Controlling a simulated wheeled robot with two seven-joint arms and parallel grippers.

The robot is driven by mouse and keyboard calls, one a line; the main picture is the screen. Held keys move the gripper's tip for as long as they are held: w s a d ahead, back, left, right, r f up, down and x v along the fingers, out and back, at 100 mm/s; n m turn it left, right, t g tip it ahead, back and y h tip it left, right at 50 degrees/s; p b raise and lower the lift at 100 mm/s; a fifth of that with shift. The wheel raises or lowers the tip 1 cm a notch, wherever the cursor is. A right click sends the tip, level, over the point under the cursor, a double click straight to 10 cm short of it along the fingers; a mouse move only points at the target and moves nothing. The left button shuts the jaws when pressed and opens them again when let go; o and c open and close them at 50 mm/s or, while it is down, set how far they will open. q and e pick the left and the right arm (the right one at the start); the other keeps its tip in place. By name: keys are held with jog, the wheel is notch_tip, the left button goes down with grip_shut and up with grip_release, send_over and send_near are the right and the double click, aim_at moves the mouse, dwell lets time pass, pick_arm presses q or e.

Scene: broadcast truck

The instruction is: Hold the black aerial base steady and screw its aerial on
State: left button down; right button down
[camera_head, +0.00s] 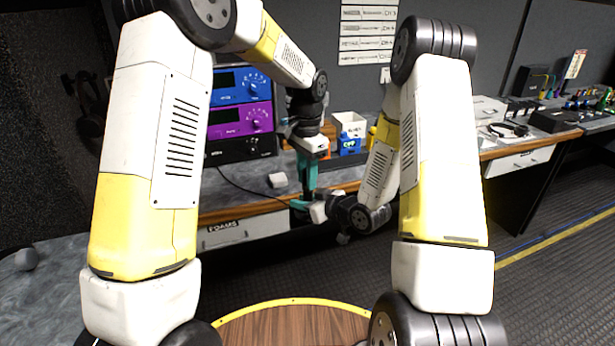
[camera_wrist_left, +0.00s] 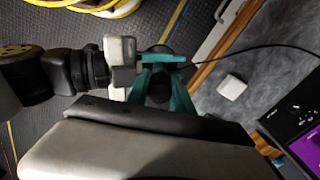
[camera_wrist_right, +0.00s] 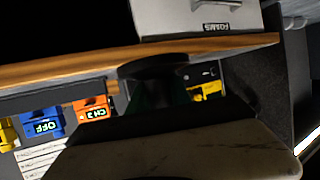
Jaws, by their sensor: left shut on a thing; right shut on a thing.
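The black aerial base shows as a dark disc (camera_wrist_right: 158,66) at my right fingertips in the right wrist view. In the left wrist view it is a dark round shape (camera_wrist_left: 157,91) between teal fingers. My right gripper (camera_head: 303,205) reaches in from the right, level, and is shut on the base. My left gripper (camera_head: 307,188) points down from above, its teal fingers meeting just over the right fingertips. It is shut, apparently on the aerial, which the fingers hide. I cannot tell whether aerial and base touch. A thin black cable (camera_head: 250,192) runs from the fingertips to the bench.
Behind the grippers is a grey bench with a wooden edge and a FOAMS drawer (camera_head: 228,232). On it are a white block (camera_head: 278,180), stacked blue and purple units (camera_head: 240,120) and a blue OFF box (camera_head: 349,143). A round wooden top (camera_head: 292,325) is in front.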

pick_arm(q)
jog(key=m, duration=0.5)
jog(key=shift+w, duration=0.1)
jog(key=m, duration=0.5)
jog(key=shift+w, duration=0.1)
jog(key=m, duration=1.2)
jog(key=shift+w+d, duration=0.1)
jog(key=m, duration=0.4)
jog(key=shift+f+m, duration=0.1)
jog(key=shift+m, duration=0.3)
jog(key=m, duration=0.2)
jog(key=shift+m, duration=0.3)
jog(key=m, duration=0.2)
jog(key=shift+d+f+m, duration=0.1)
jog(key=shift+d+m, duration=0.05)
jog(key=shift+m, duration=0.15)
jog(key=shift+s+f+m, duration=0.2)
jog(key=shift+s+m, duration=0.05)
jog(key=shift+m, duration=1.05)
jog(key=shift+w+r+m, duration=0.1)
jog(key=shift+r+m, duration=0.25)
jog(key=shift+m, duration=0.15)
